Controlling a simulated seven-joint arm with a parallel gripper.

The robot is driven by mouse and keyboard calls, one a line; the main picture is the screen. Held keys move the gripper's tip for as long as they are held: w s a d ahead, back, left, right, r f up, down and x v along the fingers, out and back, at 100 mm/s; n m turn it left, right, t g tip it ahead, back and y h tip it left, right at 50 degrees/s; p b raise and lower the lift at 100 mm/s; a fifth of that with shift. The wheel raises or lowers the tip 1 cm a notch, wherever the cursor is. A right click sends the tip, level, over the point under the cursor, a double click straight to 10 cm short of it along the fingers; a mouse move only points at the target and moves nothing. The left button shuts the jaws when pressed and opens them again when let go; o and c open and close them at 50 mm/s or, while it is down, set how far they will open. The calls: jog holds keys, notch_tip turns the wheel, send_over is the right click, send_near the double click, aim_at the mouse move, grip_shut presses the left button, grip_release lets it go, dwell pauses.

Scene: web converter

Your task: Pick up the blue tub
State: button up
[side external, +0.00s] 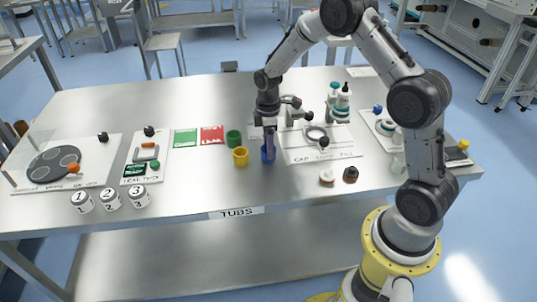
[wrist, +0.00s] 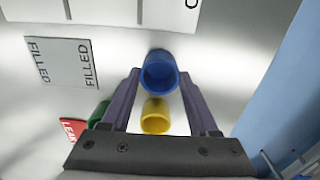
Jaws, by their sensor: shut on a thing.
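The blue tub (side external: 268,156) is upright below my gripper (side external: 268,140) near the middle of the table. It also shows in the wrist view (wrist: 160,73), between the tips of my gripper (wrist: 158,76). The two fingers are shut on its sides. I cannot tell whether its base touches the table. The yellow tub (side external: 241,157) stands just left of it, and the green tub (side external: 234,138) stands behind the yellow one. In the wrist view the yellow tub (wrist: 155,117) is between the fingers' lower parts, apart from the blue tub.
Red (side external: 212,135) and green (side external: 186,138) cards lie left of the tubs. A white cap-fill mat (side external: 318,154) with a press stand is on the right. Several numbered white jars (side external: 110,199) stand at the front left. The table front by the TUBS label (side external: 237,212) is clear.

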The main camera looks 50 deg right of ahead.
notch_tip(320, 180, up, 6)
dwell(1.0)
